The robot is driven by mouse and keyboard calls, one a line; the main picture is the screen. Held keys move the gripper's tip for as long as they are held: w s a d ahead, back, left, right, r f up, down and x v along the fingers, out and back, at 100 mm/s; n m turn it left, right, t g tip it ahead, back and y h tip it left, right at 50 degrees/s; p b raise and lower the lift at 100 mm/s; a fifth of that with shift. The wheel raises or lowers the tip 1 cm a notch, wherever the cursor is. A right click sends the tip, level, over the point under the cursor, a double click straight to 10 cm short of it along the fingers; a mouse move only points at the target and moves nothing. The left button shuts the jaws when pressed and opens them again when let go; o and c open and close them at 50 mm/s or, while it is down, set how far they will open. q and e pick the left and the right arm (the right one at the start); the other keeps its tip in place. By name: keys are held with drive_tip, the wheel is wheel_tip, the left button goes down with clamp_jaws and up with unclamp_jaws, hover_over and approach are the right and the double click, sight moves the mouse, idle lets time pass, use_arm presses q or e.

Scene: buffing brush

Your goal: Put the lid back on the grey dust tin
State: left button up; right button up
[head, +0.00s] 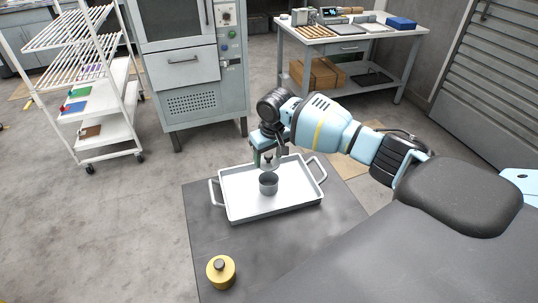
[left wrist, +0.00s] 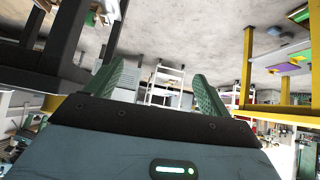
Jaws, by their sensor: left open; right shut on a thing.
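The grey dust tin (head: 268,186) stands upright and open-topped in a white tray (head: 238,210). My right gripper (head: 266,160) points down over the tray and is shut on a small grey lid (head: 271,167). The lid is just above and slightly behind the tin's mouth, seemingly apart from it. The fingertips are small and partly hidden by the wrist. My left gripper (left wrist: 158,92) shows only in the left wrist view, with its green fingers wide apart and nothing between them.
The tray has raised handles at both ends and sits on a dark grey table (head: 205,235). A yellow tin with a dark knob (head: 221,270) stands near the table's front left. A white rack (head: 105,110), a grey cabinet (head: 185,75) and a bench (head: 345,45) stand behind.

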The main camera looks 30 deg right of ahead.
use_arm(q)
drive_tip(key=shift+s+f, duration=0.1)
drive_tip(key=shift+f, duration=0.05)
use_arm(e)
drive_tip(key=shift+f, duration=0.15)
drive_tip(key=shift+f+b, duration=0.6)
drive_tip(key=shift+f, duration=0.6)
wheel_tip(320, 180, down, 2)
drive_tip(key=shift+b, duration=0.55)
use_arm(q)
drive_tip(key=shift+s+d+f+g, duration=0.15)
drive_tip(key=shift+s+f+g, duration=0.05)
drive_tip(key=shift+s+f, duration=0.5)
drive_tip(key=shift+s+d+f+g, duration=0.2)
drive_tip(key=shift+s+f, duration=0.25)
drive_tip(key=shift+f, duration=0.35)
use_arm(e)
drive_tip(key=shift+f, duration=0.85)
use_arm(q)
drive_tip(key=shift+w+r+p, duration=0.35)
drive_tip(key=shift+w+r, duration=0.2)
drive_tip(key=shift+r, duration=0.15)
use_arm(e)
drive_tip(key=shift+r, duration=0.15)
use_arm(q)
drive_tip(key=shift+w+r+t, duration=0.2)
drive_tip(key=shift+r+t, duration=0.05)
drive_tip(key=shift+t, duration=0.05)
use_arm(e)
drive_tip(key=shift+f, duration=0.2)
